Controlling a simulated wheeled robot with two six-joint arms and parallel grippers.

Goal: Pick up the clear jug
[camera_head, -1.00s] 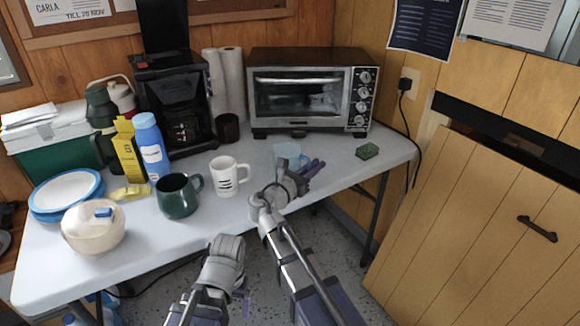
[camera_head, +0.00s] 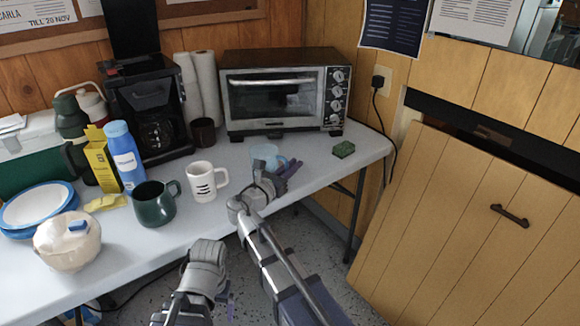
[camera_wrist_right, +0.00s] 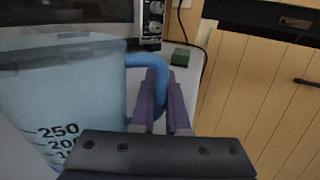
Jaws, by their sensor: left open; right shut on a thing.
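The clear jug (camera_head: 264,153), pale blue and see-through, stands on the table in front of the toaster oven. In the right wrist view the jug (camera_wrist_right: 58,95) fills the left side, with dark volume marks and a blue handle (camera_wrist_right: 146,60). My right gripper (camera_head: 286,170) is at the jug's handle side; in its wrist view the purple fingers (camera_wrist_right: 160,98) are shut on the handle, hiding its lower part. The jug looks upright. My left gripper (camera_head: 230,292) is open and empty, low in front of the table edge; its fingers are mostly hidden behind its wrist.
A white mug (camera_head: 201,183) and a dark green mug (camera_head: 153,206) stand left of the jug. A green sponge (camera_head: 344,149) lies to its right. The toaster oven (camera_head: 283,93) is close behind.

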